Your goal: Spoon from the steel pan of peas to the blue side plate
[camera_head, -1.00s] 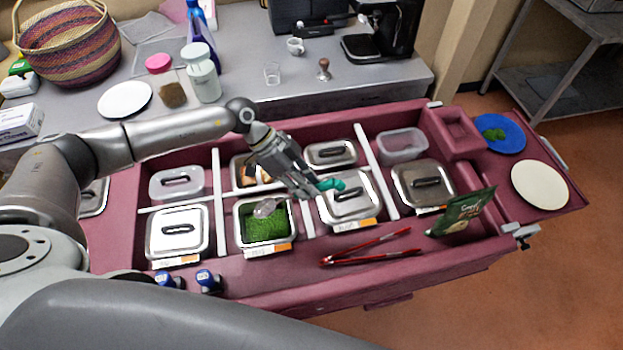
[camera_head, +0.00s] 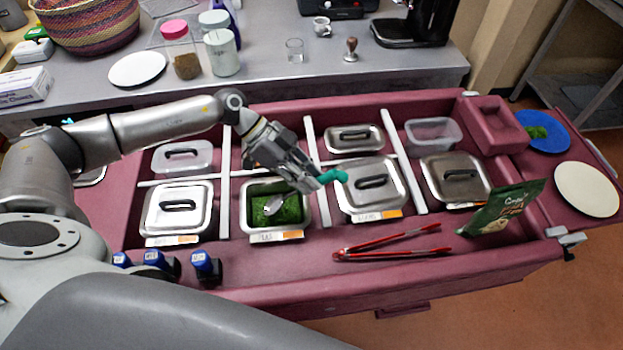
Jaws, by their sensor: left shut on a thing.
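My left gripper (camera_head: 308,181) is shut on a spoon near its teal handle (camera_head: 333,176), beside and above the closed steel lid right of the peas. The spoon's metal bowl (camera_head: 273,205) points left over the steel pan of peas (camera_head: 302,226). I cannot tell whether the bowl touches the green peas (camera_head: 291,212) or hangs just above them. The gripper hides the spoon's middle. The blue side plate (camera_head: 556,142) lies at the far right with a small green heap (camera_head: 537,132) on it. My right gripper is not in view.
Lidded steel pans (camera_head: 177,208) (camera_head: 371,190) flank the peas. Red tongs (camera_head: 390,243) lie along the front edge. A green pouch (camera_head: 500,210) stands at the front right. A cream plate (camera_head: 587,189) sits in front of the blue one.

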